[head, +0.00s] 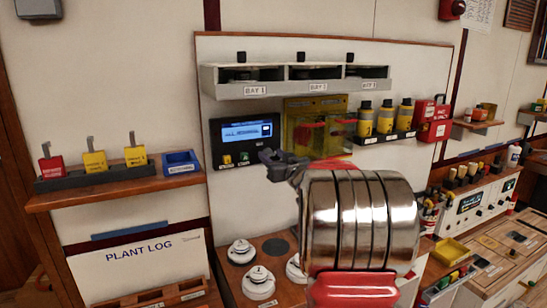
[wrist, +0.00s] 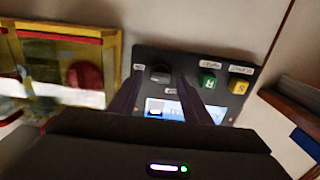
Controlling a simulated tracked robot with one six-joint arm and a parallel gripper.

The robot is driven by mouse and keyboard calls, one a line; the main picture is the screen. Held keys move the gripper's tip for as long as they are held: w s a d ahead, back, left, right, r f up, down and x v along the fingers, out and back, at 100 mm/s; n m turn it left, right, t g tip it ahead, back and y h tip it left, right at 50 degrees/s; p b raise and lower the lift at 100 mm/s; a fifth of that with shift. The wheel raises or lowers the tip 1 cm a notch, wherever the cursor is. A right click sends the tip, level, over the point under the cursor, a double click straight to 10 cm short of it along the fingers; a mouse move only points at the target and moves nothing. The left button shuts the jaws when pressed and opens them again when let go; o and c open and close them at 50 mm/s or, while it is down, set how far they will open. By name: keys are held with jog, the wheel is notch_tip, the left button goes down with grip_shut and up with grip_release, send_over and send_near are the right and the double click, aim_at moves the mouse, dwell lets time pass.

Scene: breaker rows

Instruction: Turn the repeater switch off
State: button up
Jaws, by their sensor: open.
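A dark control panel with a lit blue screen (head: 247,131) is on the wall; it shows upside down in the wrist view (wrist: 170,62). In the wrist view the panel has a black rotary knob (wrist: 160,73), a green button (wrist: 207,83) and a yellow button (wrist: 239,87). Small white labels sit by them, too blurred to read, so I cannot confirm which is the repeater switch. My gripper (head: 270,156) is open at the panel's lower right corner. In the wrist view its fingers (wrist: 159,82) lie either side of the knob; contact cannot be told. In the head view my gripper hides the knob.
A yellow transparent box (head: 318,133) is right beside the panel. A shelf of bays (head: 300,88) is above. Yellow bottles (head: 385,118) stand further right. White round knobs (head: 260,283) are on the counter below. A shelf with padlocks (head: 95,162) is at the left.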

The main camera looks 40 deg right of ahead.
jog(key=shift+c, duration=0.4)
jog(key=c, duration=0.9)
jog(key=shift+s+d, duration=0.1)
jog(key=shift+d, duration=0.1)
jog(key=shift+c, duration=0.3)
jog(key=shift+a, duration=0.1)
